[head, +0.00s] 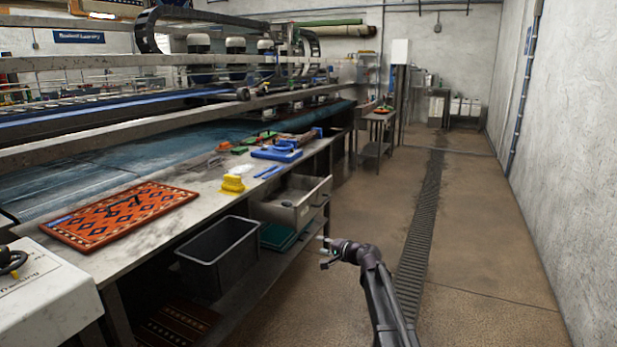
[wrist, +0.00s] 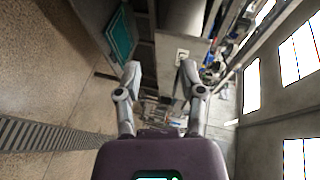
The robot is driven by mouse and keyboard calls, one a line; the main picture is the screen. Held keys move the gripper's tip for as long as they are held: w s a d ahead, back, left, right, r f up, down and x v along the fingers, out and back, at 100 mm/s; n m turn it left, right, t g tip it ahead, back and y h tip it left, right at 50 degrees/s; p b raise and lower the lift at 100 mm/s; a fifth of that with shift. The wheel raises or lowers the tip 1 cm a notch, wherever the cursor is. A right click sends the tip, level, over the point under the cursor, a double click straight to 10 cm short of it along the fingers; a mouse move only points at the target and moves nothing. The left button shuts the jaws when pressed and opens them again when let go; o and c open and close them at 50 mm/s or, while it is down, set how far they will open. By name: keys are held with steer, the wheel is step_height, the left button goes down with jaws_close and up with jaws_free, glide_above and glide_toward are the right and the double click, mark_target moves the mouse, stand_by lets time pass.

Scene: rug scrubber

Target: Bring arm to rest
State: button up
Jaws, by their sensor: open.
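My gripper (head: 325,252) is at the end of my arm, out over the aisle floor to the right of the workbench in the head view. In the wrist view my gripper (wrist: 158,80) shows two grey fingers spread apart with nothing between them. The arm (head: 374,280) rises from the bottom edge of the head view and bends left toward the bench. The fingers point toward the bench side and look clear of it, though the exact gap cannot be told.
The workbench (head: 120,244) carries an orange patterned rug (head: 118,214), a yellow item (head: 232,184) and blue tools (head: 277,152). The aisle floor (head: 480,240) with a drain grate (head: 421,230) is free.

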steer(key=s+d+f+n+g+h, duration=0.1)
steer(key=s+f+n+g+h, duration=0.25)
steer(key=s, duration=0.75)
steer(key=s+d+f+n+g+h, duration=0.1)
steer(key=s+d+f+n+g, duration=0.2)
steer(key=s+f, duration=0.55)
steer(key=s+d+f+n+g+h, duration=0.1)
steer(key=s+d+g+h, duration=0.2)
steer(key=s, duration=0.6)
steer(key=s+d+g+h, duration=0.25)
steer(key=s+d, duration=0.25)
steer(key=s, duration=0.4)
step_height(320, 180, up, 26)
steer(key=t+p, duration=0.1)
steer(key=p, duration=2.5)
steer(key=shift+w+a+h+p, duration=0.15)
steer(key=shift+w+h+p, duration=0.15)
steer(key=shift+p, duration=0.1)
steer(key=shift+w+f, duration=0.1)
